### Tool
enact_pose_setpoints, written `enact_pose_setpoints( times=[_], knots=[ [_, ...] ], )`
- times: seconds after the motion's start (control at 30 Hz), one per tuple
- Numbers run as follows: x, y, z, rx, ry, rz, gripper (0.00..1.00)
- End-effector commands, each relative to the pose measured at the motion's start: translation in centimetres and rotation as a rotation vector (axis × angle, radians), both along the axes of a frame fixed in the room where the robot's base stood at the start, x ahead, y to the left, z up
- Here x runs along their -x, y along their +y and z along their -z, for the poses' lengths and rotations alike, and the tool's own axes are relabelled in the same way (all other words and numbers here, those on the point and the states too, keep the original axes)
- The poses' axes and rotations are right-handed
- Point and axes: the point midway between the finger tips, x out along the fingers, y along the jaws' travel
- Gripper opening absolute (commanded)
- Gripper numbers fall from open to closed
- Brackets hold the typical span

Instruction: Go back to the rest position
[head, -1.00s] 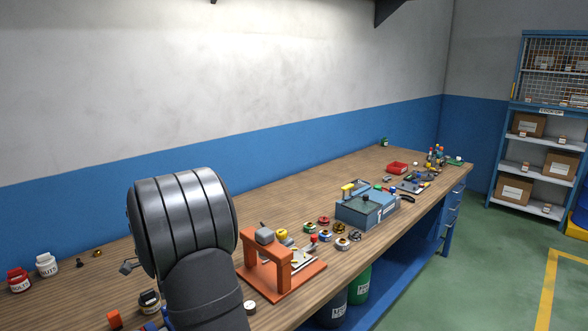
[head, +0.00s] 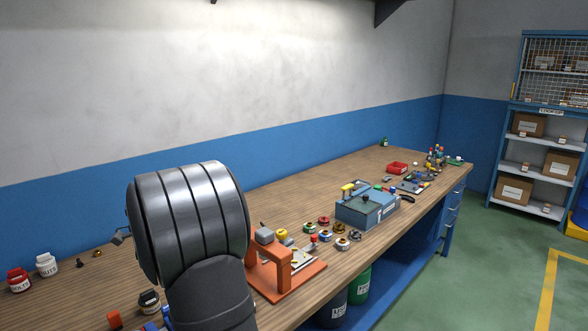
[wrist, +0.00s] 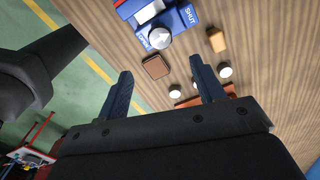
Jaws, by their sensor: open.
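My gripper (wrist: 160,95) shows in the wrist view with its two dark blue fingers spread apart and nothing between them. It is above the wooden workbench (wrist: 255,50), near its edge, with the green floor to the left. In the head view my arm stands in front of the bench (head: 330,180) and hides my gripper there. A blue device marked OPEN and SHUT (wrist: 183,22) with a round knob lies beyond the fingertips, apart from them.
A brown block (wrist: 155,67), a tan block (wrist: 217,40) and small white round pieces lie near the fingers. An orange press frame (head: 285,275) stands close beside my arm. A grey-blue box (head: 365,210) stands farther along. Bottles (head: 46,264) stand at the left.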

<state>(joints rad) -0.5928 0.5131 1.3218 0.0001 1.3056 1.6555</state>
Motion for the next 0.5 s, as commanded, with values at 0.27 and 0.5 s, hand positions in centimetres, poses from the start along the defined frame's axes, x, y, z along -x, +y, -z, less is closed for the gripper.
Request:
enact_pose_setpoints(
  times=[0.27, 0.5],
  knots=[
    [0.0, 0.0, 5.8, 0.002, 0.003, 0.000, 0.62],
    [0.1, 0.0, 10.6, 0.003, 0.004, -0.001, 0.62]
  ],
)
